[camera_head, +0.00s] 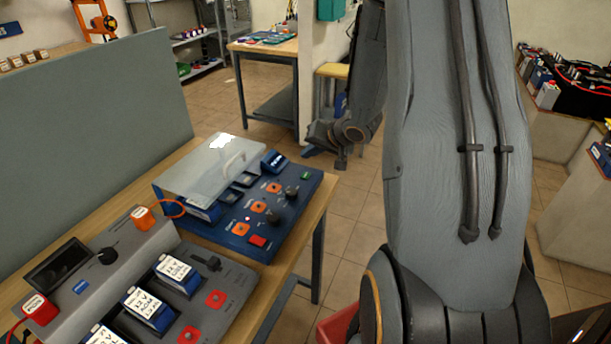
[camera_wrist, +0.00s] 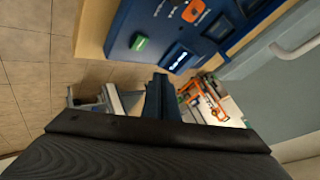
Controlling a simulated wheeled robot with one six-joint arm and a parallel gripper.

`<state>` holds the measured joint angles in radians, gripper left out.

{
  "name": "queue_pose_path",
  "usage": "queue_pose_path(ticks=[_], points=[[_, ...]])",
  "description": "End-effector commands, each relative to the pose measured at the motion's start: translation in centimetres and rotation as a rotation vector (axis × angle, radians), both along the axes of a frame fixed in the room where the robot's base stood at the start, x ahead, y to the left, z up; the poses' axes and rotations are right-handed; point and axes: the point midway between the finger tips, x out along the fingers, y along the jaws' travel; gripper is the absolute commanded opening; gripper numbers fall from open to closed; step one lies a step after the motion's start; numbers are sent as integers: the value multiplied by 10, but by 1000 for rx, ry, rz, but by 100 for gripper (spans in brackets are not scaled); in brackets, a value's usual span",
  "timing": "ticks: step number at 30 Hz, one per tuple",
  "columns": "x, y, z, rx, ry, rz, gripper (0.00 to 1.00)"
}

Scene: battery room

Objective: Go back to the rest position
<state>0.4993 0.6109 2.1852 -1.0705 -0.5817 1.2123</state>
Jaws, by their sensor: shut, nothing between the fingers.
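My gripper (camera_head: 341,158) hangs at the end of my folded arm, in the middle of the head view. It is shut and empty, in the air to the right of the blue control panel (camera_head: 231,229), and touches nothing that I can see. My large grey arm link fills the right-centre foreground. The blue panel's edge (camera_wrist: 150,30) shows at the top of the wrist view.
A wooden bench (camera_head: 319,194) on the left carries the blue panel with a clear lid (camera_head: 212,166) and a grey charger unit with labelled batteries (camera_head: 178,270). A grey partition (camera_head: 90,135) stands behind. Tiled floor (camera_head: 350,205) is open beyond.

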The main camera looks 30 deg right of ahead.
Motion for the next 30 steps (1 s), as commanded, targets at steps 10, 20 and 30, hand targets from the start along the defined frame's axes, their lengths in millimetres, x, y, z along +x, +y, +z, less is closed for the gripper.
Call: queue_pose_path(ticks=[10,20,30], points=[[0,2,1,-14,2,1,0],[-35,41,6,-327,164,63,0],[-156,132,-2,-459,479,326,0]])
